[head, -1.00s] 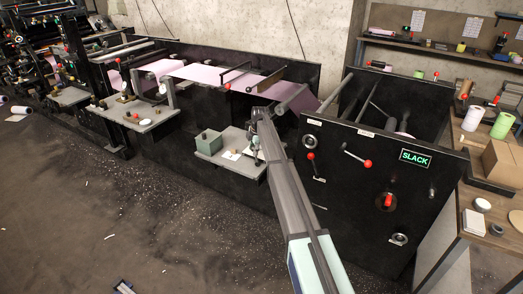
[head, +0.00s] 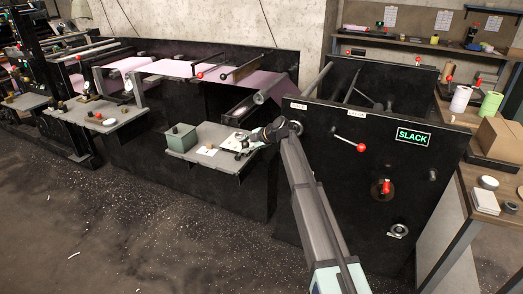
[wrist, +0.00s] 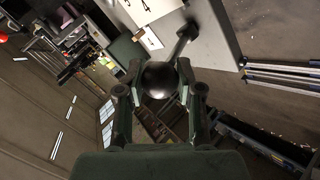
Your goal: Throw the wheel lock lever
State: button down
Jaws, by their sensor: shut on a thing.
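In the wrist view my gripper (wrist: 159,82) is shut on a dark ball knob (wrist: 160,78). The knob's short stem runs up and right to a dark pivot at the edge of a pale shelf. In the head view my gripper (head: 245,147) is at the right end of the grey shelf (head: 232,165); the knob is too small to make out there. Which lever bears the wheel lock name cannot be read. A red-knobbed lever (head: 348,141) points right and slightly down on the black machine panel, apart from my gripper.
A lit sign (head: 413,137) on the panel reads SLACK. A red knob (head: 386,187) sits below it. A grey-green box (head: 181,138) and white cards share the shelf. Pink web (head: 165,68) runs along the machine. A bench with rolls stands right; the floor in front is open.

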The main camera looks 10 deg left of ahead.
jog(key=shift+s+d+f+b, duration=0.15)
jog(key=shift+d+f+b, duration=0.2)
jog(key=shift+b, duration=0.15)
jog(key=c, duration=0.7)
grip_release()
jog(key=shift+c, duration=0.2)
jog(key=shift+d+r, duration=0.1)
jog(key=shift+d+r, duration=0.2)
jog(key=v, duration=1.1)
jog(key=shift+s, duration=0.15)
jog(key=shift+d+r, duration=0.1)
